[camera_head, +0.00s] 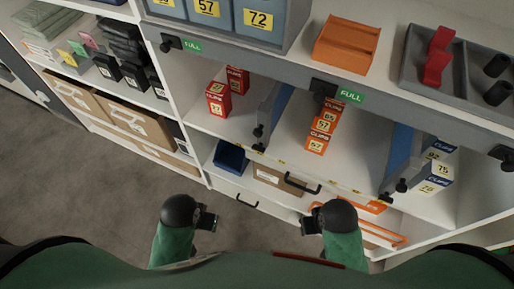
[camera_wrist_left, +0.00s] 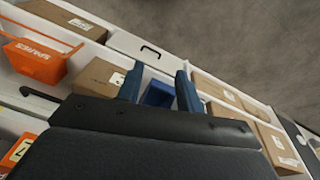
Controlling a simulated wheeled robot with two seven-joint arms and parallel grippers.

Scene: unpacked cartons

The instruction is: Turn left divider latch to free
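My left gripper (camera_head: 208,220) is low in front of the shelving, well apart from the latch. In the left wrist view its two blue fingers (camera_wrist_left: 160,70) are spread with nothing held between them. My right gripper (camera_head: 310,224) is also low in front of the shelving; its fingers are too small to read. The latch is not seen in the wrist view.
A right divider (camera_head: 400,150) stands further right on the same shelf. Red CLIPS boxes (camera_head: 218,99) and orange CLIPS boxes (camera_head: 322,128) stand beside the left divider. A blue bin (camera_head: 231,157) is on the lower shelf. Grey floor (camera_head: 90,185) is clear at left.

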